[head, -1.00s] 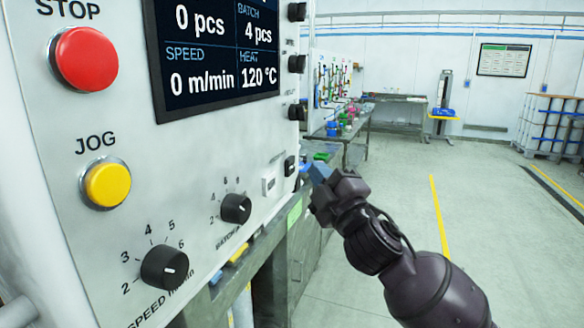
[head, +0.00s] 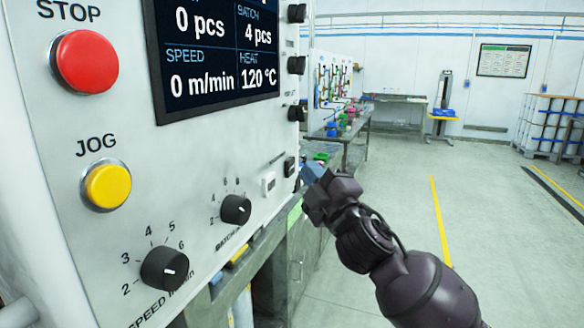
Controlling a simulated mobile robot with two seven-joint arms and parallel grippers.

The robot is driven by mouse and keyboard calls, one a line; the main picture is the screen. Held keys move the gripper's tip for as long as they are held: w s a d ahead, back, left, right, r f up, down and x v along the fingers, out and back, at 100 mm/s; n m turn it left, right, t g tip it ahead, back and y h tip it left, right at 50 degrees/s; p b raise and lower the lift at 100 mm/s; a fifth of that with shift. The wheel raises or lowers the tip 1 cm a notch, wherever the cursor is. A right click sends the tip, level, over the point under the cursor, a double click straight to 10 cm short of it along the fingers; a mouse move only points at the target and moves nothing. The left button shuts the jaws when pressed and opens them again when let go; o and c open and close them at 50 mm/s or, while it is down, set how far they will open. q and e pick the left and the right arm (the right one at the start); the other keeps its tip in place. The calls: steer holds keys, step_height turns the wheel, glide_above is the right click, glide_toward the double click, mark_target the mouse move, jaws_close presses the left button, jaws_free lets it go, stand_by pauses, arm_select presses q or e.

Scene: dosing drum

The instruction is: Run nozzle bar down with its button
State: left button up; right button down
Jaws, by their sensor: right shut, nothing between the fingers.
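A white control panel (head: 150,70) fills the left of the head view. A small black switch (head: 290,166) sits low near its right edge, beside a small white switch (head: 268,184); their labels are too small to read. My right gripper (head: 311,173) is shut and empty, with its bluish fingertips just right of the black switch. I cannot tell whether they touch it. The nozzle bar cannot be made out. My left gripper is not in view.
The panel also carries a red STOP button (head: 85,62), a yellow JOG button (head: 107,186), two dials (head: 164,268) (head: 236,209), a display (head: 215,55) and black knobs (head: 297,64) along its right edge. The floor to the right (head: 490,240) is clear.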

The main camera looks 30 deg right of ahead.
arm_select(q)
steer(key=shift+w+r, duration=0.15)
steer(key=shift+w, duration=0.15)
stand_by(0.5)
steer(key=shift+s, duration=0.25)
arm_select(e)
steer(key=shift+w+a, duration=0.1)
steer(key=shift+w, duration=0.05)
stand_by(0.3)
steer(key=shift+w+a, duration=0.2)
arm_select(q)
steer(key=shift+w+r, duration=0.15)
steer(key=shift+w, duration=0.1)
arm_select(e)
steer(key=shift+w+a, duration=0.1)
steer(key=shift+w, duration=0.05)
stand_by(0.3)
